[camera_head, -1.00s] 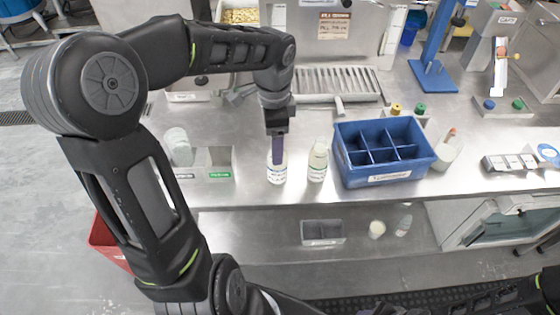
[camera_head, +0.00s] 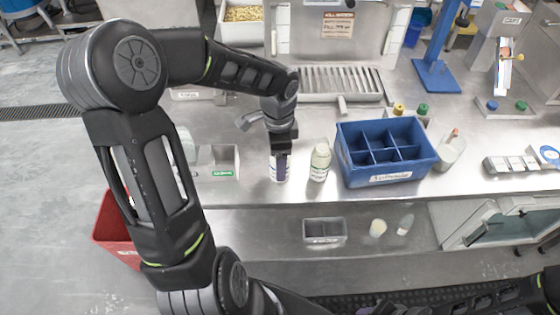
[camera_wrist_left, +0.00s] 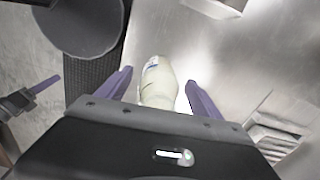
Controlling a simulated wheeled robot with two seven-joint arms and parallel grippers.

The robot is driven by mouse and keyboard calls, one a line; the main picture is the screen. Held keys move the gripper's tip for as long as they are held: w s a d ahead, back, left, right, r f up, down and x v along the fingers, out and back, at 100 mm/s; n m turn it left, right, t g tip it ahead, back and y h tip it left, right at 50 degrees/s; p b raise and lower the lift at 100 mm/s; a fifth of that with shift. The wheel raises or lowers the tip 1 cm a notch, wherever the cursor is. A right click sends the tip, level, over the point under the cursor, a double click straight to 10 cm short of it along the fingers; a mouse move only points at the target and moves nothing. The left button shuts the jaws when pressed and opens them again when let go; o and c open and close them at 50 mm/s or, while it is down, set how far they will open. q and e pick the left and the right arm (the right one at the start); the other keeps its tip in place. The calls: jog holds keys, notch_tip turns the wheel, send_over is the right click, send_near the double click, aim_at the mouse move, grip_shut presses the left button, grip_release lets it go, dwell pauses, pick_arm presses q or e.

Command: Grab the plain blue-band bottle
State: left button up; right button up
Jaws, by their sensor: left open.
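A white bottle with blue marks on its label (camera_head: 279,176) stands near the front edge of the steel counter. My left gripper (camera_head: 281,160) is right over it and hides its upper part. In the left wrist view the pale bottle (camera_wrist_left: 157,84), with a small blue mark, lies between the two spread purple fingers of my left gripper (camera_wrist_left: 165,92). I see gaps beside it and cannot tell any contact. A second white bottle (camera_head: 319,163) with a label stands upright just to the right.
A blue divided crate (camera_head: 388,178) stands close to the right of the second bottle. A grey bin with a green label (camera_head: 223,174) is to the left. A lower shelf holds a small grey bin (camera_head: 324,240).

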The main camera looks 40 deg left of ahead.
pick_arm(q)
jog(key=shift+f, duration=0.5)
jog(key=shift+c, duration=0.4)
jog(key=c, duration=1.3)
jog(key=shift+r, duration=0.15)
notch_tip(320, 180, up, 10)
jog(key=shift+f+b, duration=0.1)
jog(key=shift+b, duration=0.35)
